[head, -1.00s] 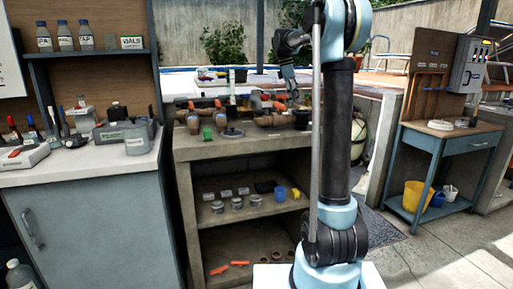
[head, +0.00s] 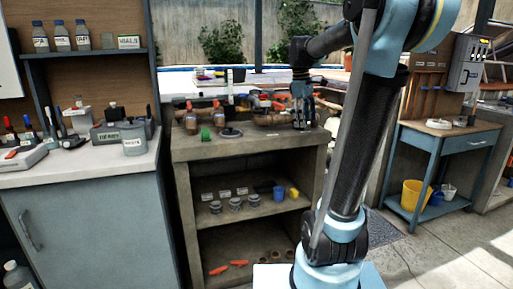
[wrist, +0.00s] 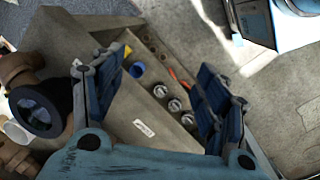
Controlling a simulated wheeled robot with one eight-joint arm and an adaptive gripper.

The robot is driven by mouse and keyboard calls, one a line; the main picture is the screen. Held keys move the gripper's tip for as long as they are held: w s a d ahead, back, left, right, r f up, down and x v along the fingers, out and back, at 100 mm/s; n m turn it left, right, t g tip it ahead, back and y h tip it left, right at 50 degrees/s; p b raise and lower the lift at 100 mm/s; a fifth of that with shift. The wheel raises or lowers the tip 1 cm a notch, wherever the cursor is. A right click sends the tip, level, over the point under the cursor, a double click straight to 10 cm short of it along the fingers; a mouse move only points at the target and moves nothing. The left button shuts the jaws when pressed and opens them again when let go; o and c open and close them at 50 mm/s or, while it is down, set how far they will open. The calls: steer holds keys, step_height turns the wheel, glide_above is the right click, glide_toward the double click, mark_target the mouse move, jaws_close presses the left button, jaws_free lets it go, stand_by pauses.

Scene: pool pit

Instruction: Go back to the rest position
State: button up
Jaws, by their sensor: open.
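My gripper (head: 302,118) hangs pointing down at the right end of the concrete bench (head: 240,152) in the head view. In the wrist view my gripper (wrist: 153,88) has its two blue fingers spread wide, with nothing between them. Below them show the bench's edge with a white label and its lower shelf. A dark round pipe fitting (wrist: 38,110) is close beside the left finger in the wrist view. I cannot tell whether they touch.
Pipework with red-handled valves (head: 262,103) runs along the bench top. The shelf below holds a blue cup (head: 280,194), a yellow cup (head: 294,193) and several grey round parts. A grey cabinet (head: 85,215) stands left; a blue table (head: 440,146) stands right. Floor at right is mostly clear.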

steer(key=s+f+m+t+y, duration=0.1)
steer(key=s+f+m, duration=0.9)
steer(key=s+f, duration=1.4)
steer(key=shift+s+f+t+y, duration=0.25)
steer(key=shift+s+t+y, duration=0.15)
steer(key=shift+s, duration=0.85)
steer(key=shift+w+f, duration=0.2)
steer(key=shift+w, duration=0.25)
